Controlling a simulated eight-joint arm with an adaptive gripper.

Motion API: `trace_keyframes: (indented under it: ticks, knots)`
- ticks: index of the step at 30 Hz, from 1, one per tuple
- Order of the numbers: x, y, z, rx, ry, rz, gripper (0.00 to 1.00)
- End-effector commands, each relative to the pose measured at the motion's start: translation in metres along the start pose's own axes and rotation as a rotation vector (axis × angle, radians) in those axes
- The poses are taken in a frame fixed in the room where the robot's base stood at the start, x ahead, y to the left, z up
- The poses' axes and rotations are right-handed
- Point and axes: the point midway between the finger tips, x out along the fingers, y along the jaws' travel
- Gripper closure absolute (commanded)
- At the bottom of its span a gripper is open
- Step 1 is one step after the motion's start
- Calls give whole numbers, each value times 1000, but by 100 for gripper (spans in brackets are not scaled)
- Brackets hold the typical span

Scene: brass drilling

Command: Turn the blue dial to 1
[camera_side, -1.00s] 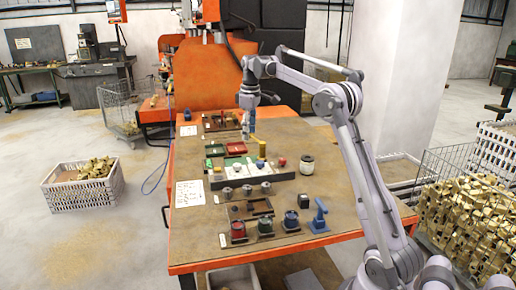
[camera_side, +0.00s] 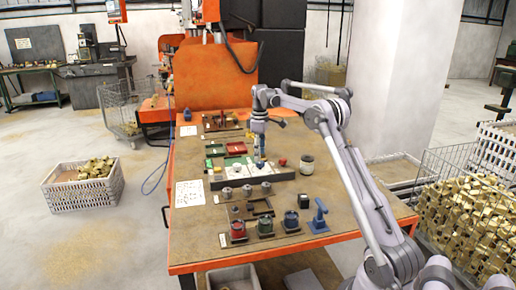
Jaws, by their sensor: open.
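The blue dial (camera_side: 291,218) is a small dark-blue round knob on a dark square base near the front of the workbench. It is the rightmost of a row with a red dial (camera_side: 238,230) and a green dial (camera_side: 265,225). Its pointer and number marks are too small to read. My gripper (camera_side: 259,160) points down, open, over the grey-white panel farther back on the bench. It is behind and left of the blue dial, well apart from it. Whether it touches anything on the panel I cannot tell.
A blue lever-like fixture (camera_side: 319,216) stands just right of the blue dial. Several grey knobs (camera_side: 246,190) and a dark open tray (camera_side: 250,209) lie between the panel and the dials. A pale canister (camera_side: 307,165) stands at the right. The bench's front strip is clear.

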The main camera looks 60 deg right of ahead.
Motion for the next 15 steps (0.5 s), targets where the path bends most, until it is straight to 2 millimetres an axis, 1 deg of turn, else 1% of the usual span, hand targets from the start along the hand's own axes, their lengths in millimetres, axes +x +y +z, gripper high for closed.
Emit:
trace_keyframes:
  ticks: [1, 3, 6, 10, 15]
  knots:
    - [8, 0, 0, 0, 0, 0, 47]
    - [16, 0, 0, 0, 0, 0, 47]
    - [26, 0, 0, 0, 0, 0, 47]
    - [32, 0, 0, 0, 0, 0, 47]
    - [33, 0, 0, 0, 0, 0, 47]
